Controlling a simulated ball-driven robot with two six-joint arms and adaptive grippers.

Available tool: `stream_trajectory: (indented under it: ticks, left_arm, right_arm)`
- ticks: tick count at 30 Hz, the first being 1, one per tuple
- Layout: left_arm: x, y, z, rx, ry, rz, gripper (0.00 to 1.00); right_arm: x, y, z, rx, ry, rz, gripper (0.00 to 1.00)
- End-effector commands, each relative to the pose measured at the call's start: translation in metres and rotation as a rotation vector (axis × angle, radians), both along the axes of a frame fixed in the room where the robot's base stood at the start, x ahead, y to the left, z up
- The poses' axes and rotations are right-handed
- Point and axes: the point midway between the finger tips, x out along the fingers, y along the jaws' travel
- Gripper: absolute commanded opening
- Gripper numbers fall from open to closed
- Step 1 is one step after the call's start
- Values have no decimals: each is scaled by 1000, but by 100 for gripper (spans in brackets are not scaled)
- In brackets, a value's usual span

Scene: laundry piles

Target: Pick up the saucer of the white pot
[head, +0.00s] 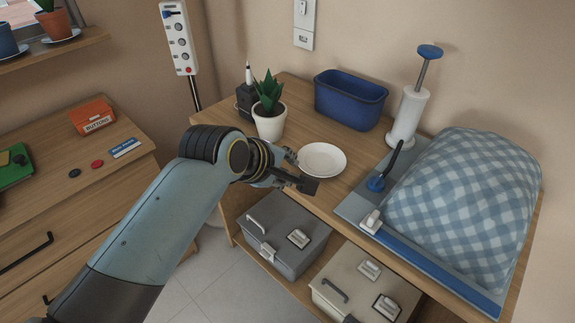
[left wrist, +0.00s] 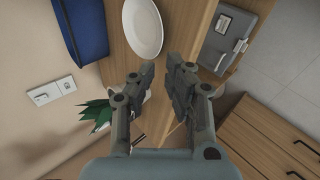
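The white saucer (head: 322,160) lies empty on the wooden table, right of the white pot (head: 270,122) with a green plant. My left gripper (head: 299,171) is at the saucer's near left side, apart from it as far as I can tell. In the left wrist view the saucer (left wrist: 143,28) lies beyond the fingertips. The two fingers (left wrist: 161,66) stand apart with nothing between them, so the gripper is open. The plant's leaves (left wrist: 97,114) show beside the left finger, which hides most of the pot. My right gripper is not in view.
A blue bin (head: 350,100) stands behind the saucer. A dark pen holder (head: 246,101) is behind the pot. A board with a checkered cloth heap (head: 465,205) and a white pump bottle (head: 408,115) are to the right. A grey box (head: 283,235) sits on the shelf below.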

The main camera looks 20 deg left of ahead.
Motion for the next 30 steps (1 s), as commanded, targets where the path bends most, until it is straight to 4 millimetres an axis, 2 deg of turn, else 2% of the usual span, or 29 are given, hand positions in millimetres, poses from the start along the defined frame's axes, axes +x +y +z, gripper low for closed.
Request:
stream_trajectory:
  ticks: [5,21,30]
  left_arm:
    - [6,-1,-6,1,0,-1,12]
    - [66,-14,-68,2,1,-1,12]
    - [75,-16,-76,2,0,-1,12]
  right_arm:
    - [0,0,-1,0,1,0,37]
    - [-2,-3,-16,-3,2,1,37]
    - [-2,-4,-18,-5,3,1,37]
